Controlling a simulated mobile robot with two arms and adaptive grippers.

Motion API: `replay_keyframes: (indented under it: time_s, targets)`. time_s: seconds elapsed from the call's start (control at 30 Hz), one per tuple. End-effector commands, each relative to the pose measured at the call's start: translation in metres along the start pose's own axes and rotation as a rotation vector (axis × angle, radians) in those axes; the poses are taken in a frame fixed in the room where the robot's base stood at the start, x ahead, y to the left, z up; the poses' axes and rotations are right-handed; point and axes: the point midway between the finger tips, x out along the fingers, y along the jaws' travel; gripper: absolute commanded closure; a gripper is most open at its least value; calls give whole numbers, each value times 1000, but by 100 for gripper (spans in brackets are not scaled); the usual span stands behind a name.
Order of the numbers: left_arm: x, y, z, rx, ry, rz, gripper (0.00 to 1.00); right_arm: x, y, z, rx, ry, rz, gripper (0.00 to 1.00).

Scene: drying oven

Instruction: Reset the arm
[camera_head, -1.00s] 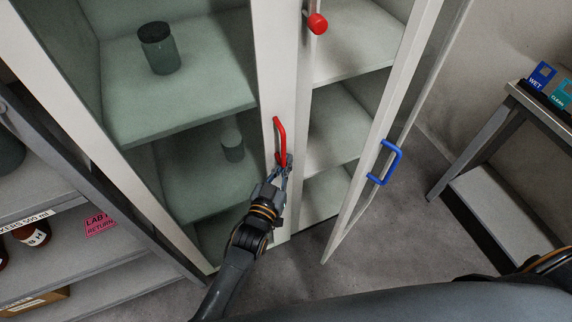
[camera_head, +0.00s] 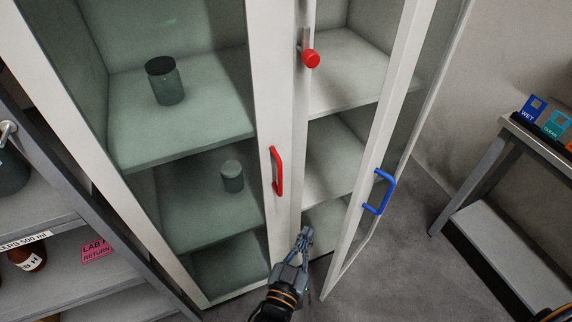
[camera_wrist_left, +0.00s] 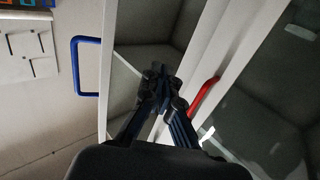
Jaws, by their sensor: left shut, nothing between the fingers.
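My left gripper (camera_head: 305,238) is shut and empty. It is below and to the right of the red handle (camera_head: 277,171) on the closed left cabinet door, and apart from it. In the left wrist view the gripper (camera_wrist_left: 158,75) shows with the red handle (camera_wrist_left: 204,94) to its right and the blue handle (camera_wrist_left: 86,66) to its left. The blue handle (camera_head: 379,191) is on the right door, which stands open. My right gripper is not in view.
A red knob (camera_head: 311,59) sits on the cabinet frame. Dark jars (camera_head: 165,81) (camera_head: 232,177) stand behind the left glass. A bottle shelf (camera_head: 40,236) is at left; a side table (camera_head: 540,140) with WET and CLEAN bins is at right.

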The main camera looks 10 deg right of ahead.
Motion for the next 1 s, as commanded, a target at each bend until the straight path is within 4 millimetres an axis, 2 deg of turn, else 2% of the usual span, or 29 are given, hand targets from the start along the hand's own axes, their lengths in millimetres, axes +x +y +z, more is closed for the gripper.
replay_keyframes:
  time_s: [0.17, 0.27, 0.37, 0.47, 0.5, 0.57, 0.6, 0.67, 0.7, 0.77, 0.8, 0.87, 0.9, 0.97, 1.0]
  targets:
    - [-1, 0, 2, 0, -5, 0, 100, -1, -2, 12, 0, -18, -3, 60]
    - [-6, -3, 24, -2, -53, -1, 100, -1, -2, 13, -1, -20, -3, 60]
    - [-19, -11, 73, -7, -162, -6, 100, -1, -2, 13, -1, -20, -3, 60]
    - [-46, -25, 139, -16, -317, -17, 100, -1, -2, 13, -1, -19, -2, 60]
    - [-60, -31, 167, -23, -385, -25, 100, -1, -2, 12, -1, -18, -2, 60]
    - [-83, -41, 206, -35, -483, -38, 100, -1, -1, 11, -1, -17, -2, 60]
    - [-101, -47, 230, -42, -547, -48, 100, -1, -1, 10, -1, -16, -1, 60]
    - [-129, -57, 266, -55, -645, -64, 100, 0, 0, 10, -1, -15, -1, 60]
    - [-150, -64, 288, -65, -710, -77, 100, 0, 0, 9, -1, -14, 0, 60]
    - [-184, -73, 319, -82, -806, -97, 100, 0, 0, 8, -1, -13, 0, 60]
    - [-207, -79, 338, -94, -870, -112, 100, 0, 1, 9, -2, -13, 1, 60]
    - [-245, -88, 364, -112, -966, -136, 100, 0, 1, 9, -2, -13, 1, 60]
    - [-270, -93, 379, -126, -1028, -153, 100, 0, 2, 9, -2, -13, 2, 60]
    - [-310, -100, 400, -148, -1120, -180, 100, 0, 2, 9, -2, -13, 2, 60]
    - [-336, -105, 411, -163, -1179, -198, 100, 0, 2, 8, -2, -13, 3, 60]
